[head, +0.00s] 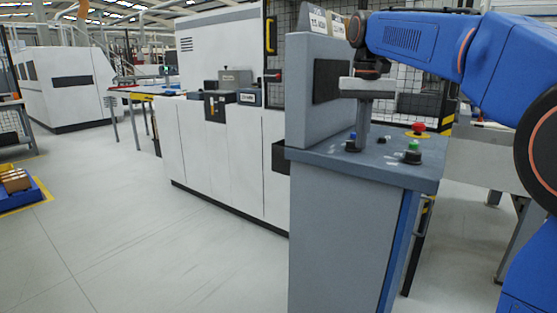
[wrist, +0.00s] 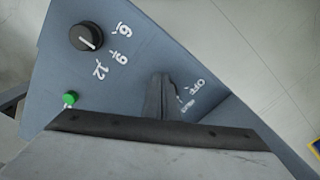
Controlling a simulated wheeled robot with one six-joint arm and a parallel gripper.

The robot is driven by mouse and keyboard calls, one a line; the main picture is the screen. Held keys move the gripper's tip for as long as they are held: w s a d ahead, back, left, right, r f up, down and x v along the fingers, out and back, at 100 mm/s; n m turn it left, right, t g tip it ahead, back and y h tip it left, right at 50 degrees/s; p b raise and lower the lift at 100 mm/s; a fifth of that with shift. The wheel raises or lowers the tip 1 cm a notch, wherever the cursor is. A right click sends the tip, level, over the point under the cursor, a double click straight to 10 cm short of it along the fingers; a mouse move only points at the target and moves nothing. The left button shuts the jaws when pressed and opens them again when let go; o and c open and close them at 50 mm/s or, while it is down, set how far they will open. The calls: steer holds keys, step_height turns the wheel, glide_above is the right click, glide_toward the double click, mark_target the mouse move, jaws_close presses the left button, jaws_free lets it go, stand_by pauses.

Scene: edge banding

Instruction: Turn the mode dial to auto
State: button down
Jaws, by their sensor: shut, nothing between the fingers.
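My gripper (wrist: 160,82) is shut and empty, pointing down over the top of the grey control pedestal (head: 325,158). In the head view my gripper (head: 363,146) comes down close to the panel, at its left part. In the wrist view the fingers stand beside white lettering that reads OFF (wrist: 197,88), with a second, partly hidden label by it. The mode dial itself cannot be made out there; the fingers seem to cover it. I cannot tell whether they touch it. A black dial with a white pointer (wrist: 85,37) sits apart, beside the numbers 6, 9 and 12.
A green button (head: 413,145) stands on the panel's right, also in the wrist view (wrist: 70,98). A red mushroom button (head: 418,128) is behind it. The pedestal's upright back box (head: 300,95) rises left of my gripper.

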steer(key=shift+a, duration=0.8)
steer(key=shift+w+a, duration=0.2)
steer(key=shift+a, duration=0.35)
stand_by(0.6)
steer(key=shift+s+a, duration=0.1)
steer(key=shift+s, duration=0.1)
steer(key=shift+s+a, duration=0.1)
steer(key=shift+s, duration=0.05)
step_height(320, 180, up, 6)
stand_by(0.7)
